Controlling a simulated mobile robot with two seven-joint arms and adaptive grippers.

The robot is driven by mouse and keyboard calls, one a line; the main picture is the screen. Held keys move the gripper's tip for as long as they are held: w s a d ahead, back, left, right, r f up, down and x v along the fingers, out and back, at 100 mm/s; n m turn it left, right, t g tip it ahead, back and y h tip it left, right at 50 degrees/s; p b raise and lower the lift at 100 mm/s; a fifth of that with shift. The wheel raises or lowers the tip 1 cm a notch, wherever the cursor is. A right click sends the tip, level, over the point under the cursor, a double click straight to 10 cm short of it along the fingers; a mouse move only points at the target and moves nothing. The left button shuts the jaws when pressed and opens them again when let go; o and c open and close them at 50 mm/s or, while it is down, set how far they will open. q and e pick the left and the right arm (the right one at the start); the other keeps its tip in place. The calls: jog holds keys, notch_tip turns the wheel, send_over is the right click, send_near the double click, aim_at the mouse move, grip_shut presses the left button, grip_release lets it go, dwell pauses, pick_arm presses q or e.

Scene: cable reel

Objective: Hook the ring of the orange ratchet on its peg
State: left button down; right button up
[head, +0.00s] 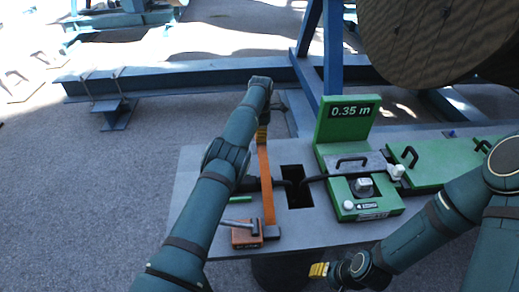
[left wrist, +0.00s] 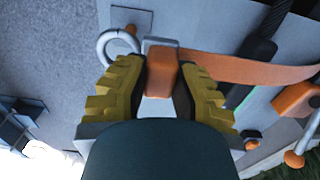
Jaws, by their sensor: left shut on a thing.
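The orange ratchet (left wrist: 161,75) sits between the yellow fingers of my left gripper (left wrist: 160,70), which is shut on it. Its orange strap (left wrist: 245,70) runs off to the right; in the head view the strap (head: 267,190) hangs below my left gripper (head: 262,134) towards the table. A pale metal ring (left wrist: 101,50) lies just left of the ratchet's grey end.
The grey table (head: 300,237) carries a green meter (head: 345,120) reading 0.35 m, a black cable (head: 312,179), an orange block (head: 246,241) with a hammer on it, and a green stick. A dark rectangular opening is mid-table. A large reel (head: 440,40) stands behind at right.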

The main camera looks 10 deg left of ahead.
pick_arm(q)
jog(key=shift+f+b, duration=2.9)
jog(key=shift+f, duration=0.2)
dwell(3.2)
jog(key=c, duration=0.8)
grip_release()
notch_tip(320, 180, up, 15)
jog(key=p, duration=1.5)
